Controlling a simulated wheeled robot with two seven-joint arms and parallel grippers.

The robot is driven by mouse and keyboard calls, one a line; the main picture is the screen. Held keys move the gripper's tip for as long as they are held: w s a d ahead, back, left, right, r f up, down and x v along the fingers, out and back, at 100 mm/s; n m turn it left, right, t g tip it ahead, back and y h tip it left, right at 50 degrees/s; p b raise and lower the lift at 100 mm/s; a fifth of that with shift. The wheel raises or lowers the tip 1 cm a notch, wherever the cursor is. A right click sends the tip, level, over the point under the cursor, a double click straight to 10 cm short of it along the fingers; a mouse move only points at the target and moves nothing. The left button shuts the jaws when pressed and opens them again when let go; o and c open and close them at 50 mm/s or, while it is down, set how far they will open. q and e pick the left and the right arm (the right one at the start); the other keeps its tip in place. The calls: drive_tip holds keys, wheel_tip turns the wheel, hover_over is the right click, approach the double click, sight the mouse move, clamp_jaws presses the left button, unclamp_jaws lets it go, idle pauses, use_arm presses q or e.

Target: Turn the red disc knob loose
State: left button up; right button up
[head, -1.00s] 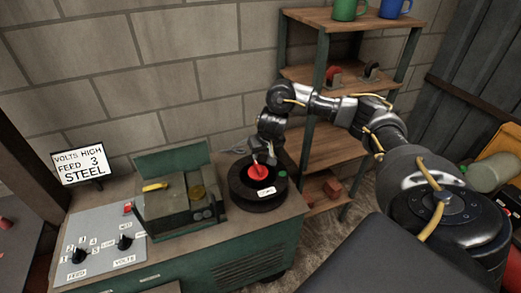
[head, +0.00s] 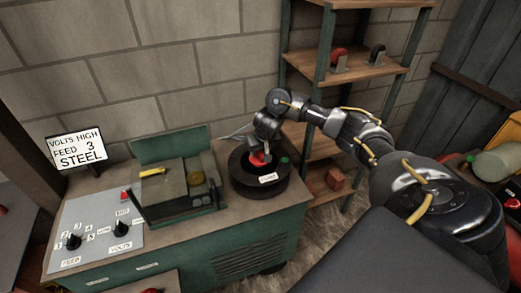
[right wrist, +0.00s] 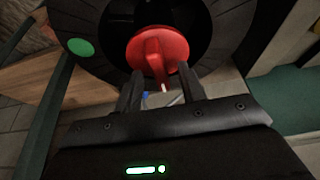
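The red disc knob (head: 259,159) sits in the middle of a round black spool housing (head: 245,184) on the green cabinet's top. In the right wrist view the knob (right wrist: 158,48) is a round red disc with a raised grip bar across it. My right gripper (right wrist: 161,84) is open, with its two fingers apart and pointing at the knob's near edge. The end of the grip bar shows between the fingertips, with no clear contact. In the head view the right gripper (head: 264,147) is above the knob and hides part of it. My left gripper is not in view.
A green dot (head: 285,160) and a white label (head: 268,178) are on the housing. Left of it stand an open green box (head: 176,190), a panel with black dials (head: 97,225) and a sign (head: 77,150). A wooden shelf (head: 355,68) stands behind my right arm.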

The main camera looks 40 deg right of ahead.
clamp_jaws()
drive_tip(key=shift+s+f+p, duration=0.1)
drive_tip(key=shift+p, duration=0.4)
idle(0.8)
